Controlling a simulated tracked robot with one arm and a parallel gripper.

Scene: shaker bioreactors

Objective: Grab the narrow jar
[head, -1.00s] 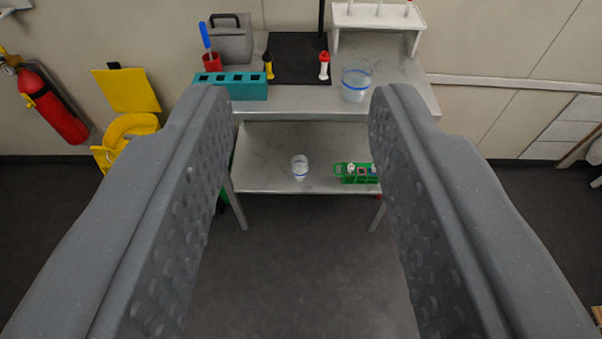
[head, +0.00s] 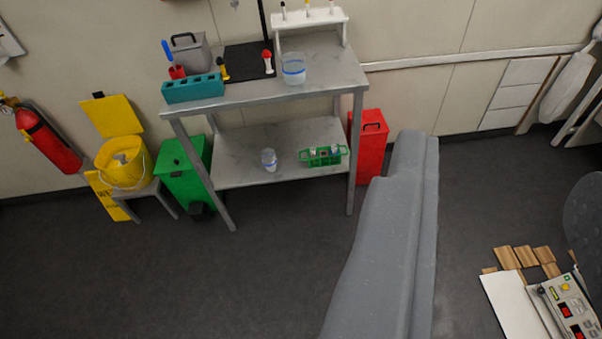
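A narrow clear jar (head: 269,160) with a blue band stands upright on the lower shelf (head: 240,178) of the metal table. A wider clear jar (head: 293,70) with a blue band stands on the table top. The second finger is not clearly visible.
A green tube rack (head: 323,156) stands right of the narrow jar on the same shelf. A green bin (head: 183,170) and a red bin (head: 371,145) flank the table. A control panel (head: 565,308) is at lower right. The floor before the table is clear.

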